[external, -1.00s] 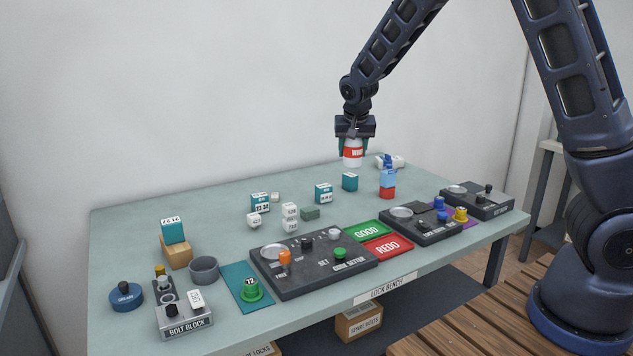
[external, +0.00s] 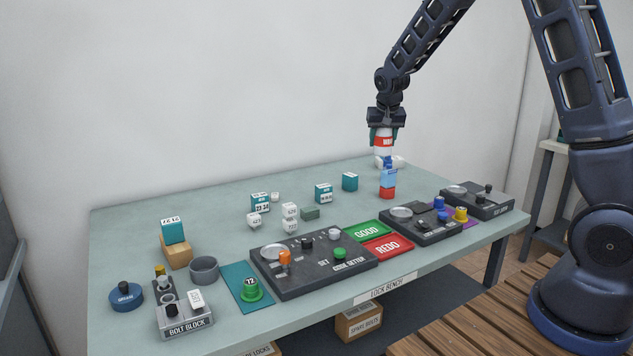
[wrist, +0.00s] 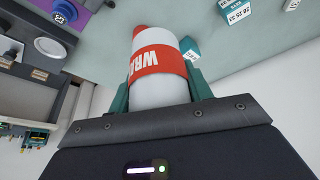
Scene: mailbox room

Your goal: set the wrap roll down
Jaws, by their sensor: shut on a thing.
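The wrap roll (external: 383,143) is a white cylinder with a red band lettered in white. My gripper (external: 383,137) is shut on it and holds it upright above the far right part of the bench (external: 230,205). In the external view the roll's lower end overlaps a white object behind the blue and red stack, and I cannot tell the gap below it. In the wrist view the roll (wrist: 158,92) sits between my green finger pads, its narrower end pointing away from the wrist.
A blue and red stack (external: 388,180) stands in front of the roll in the external view. A teal block (external: 350,182) is to its left. Dark lock panels (external: 425,222) and a green GOOD mat (external: 366,231) lie nearer the front. The bench's back left is clear.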

